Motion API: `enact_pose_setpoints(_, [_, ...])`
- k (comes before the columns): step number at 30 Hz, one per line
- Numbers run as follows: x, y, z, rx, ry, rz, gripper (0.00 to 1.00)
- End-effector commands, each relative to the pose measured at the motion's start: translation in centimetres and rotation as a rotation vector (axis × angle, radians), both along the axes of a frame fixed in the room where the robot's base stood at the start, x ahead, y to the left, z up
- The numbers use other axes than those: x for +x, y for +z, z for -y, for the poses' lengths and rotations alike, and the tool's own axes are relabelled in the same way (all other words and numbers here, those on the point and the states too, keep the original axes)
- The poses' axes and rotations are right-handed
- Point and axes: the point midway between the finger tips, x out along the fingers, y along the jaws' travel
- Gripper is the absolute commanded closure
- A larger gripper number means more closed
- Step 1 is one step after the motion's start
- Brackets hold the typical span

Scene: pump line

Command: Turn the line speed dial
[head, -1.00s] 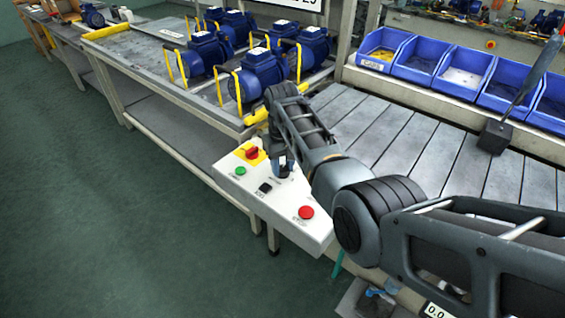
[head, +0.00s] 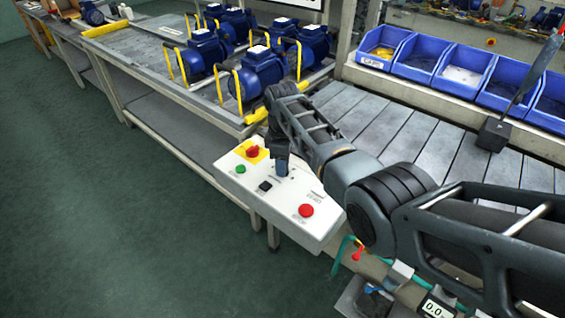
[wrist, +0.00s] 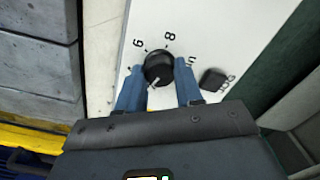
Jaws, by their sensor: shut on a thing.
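The line speed dial (wrist: 157,64) is a round black knob on a white control panel (head: 232,180). In the wrist view the figures 6 and 8 show beside it, with a partly covered mark at its right. A pale line on the knob points toward the lower left of the picture. My gripper (wrist: 159,70) has a blue finger on each side of the dial and is shut on it. In the head view my gripper (head: 281,164) comes down on the panel and hides the dial.
Near the dial are a red knob on yellow (head: 252,151), a green button (head: 240,169), a black switch (head: 265,186) and a red button (head: 306,210). A slatted conveyor (head: 400,135) lies behind, with blue bins (head: 420,60) beyond. Blue pumps (head: 257,72) stand on the bench.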

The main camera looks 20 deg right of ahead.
Motion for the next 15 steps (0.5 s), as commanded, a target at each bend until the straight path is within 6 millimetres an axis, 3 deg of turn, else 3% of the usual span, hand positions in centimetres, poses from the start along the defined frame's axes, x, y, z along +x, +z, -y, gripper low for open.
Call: enact_pose_setpoints(15, [0.13,0.15,-0.02,0.000,0.273,0.003,0.95])
